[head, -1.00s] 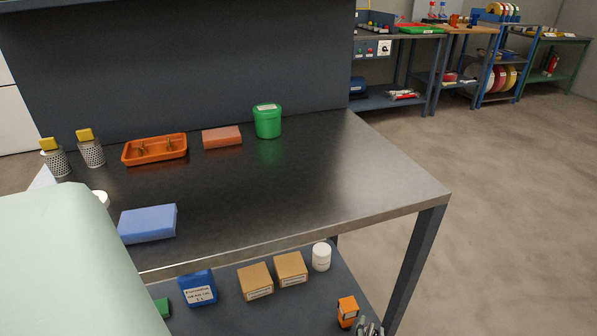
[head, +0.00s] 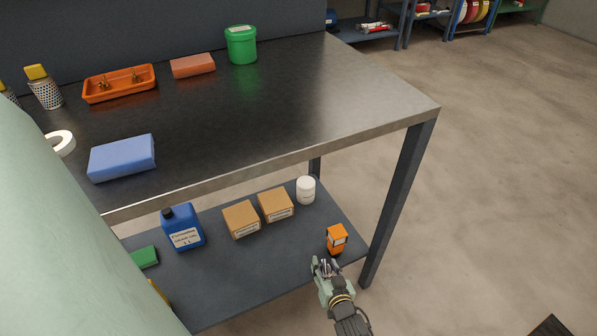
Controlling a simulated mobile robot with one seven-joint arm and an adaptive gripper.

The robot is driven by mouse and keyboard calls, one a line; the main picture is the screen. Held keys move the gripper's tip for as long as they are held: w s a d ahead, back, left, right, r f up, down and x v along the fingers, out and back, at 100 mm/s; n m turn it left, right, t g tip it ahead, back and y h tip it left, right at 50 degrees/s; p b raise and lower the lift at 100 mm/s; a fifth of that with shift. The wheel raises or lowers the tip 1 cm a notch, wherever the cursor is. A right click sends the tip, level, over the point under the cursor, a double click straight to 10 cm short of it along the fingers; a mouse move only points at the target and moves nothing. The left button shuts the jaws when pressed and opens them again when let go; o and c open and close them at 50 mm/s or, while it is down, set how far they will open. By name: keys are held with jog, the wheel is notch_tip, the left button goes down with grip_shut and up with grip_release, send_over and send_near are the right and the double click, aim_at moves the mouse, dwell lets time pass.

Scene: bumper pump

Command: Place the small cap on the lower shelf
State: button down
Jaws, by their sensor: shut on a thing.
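My gripper (head: 326,267) is at the front right edge of the lower shelf (head: 262,262), close in front of a small orange box (head: 337,239). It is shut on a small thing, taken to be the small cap. The fingers hide most of it, and it is too small to make out clearly. No other loose small cap shows on the shelf or the tabletop.
On the lower shelf stand a blue canister (head: 182,227), two cardboard boxes (head: 241,219) (head: 276,205), a white jar (head: 306,190) and a green item (head: 144,257). The tabletop edge (head: 290,160) overhangs the shelf. Bare shelf shows in front of the boxes.

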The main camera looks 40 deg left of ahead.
jog(key=w+a, duration=0.1)
jog(key=a, duration=0.2)
jog(key=w+a, duration=0.2)
jog(key=a, duration=0.2)
jog(key=w+a+f, duration=0.1)
jog(key=a, duration=0.3)
jog(key=shift+w, duration=0.25)
jog(key=shift+f, duration=1.8)
jog(key=shift+f, duration=0.2)
jog(key=c, duration=1)
grip_release()
jog(key=shift+o, duration=0.2)
jog(key=shift+r, duration=0.2)
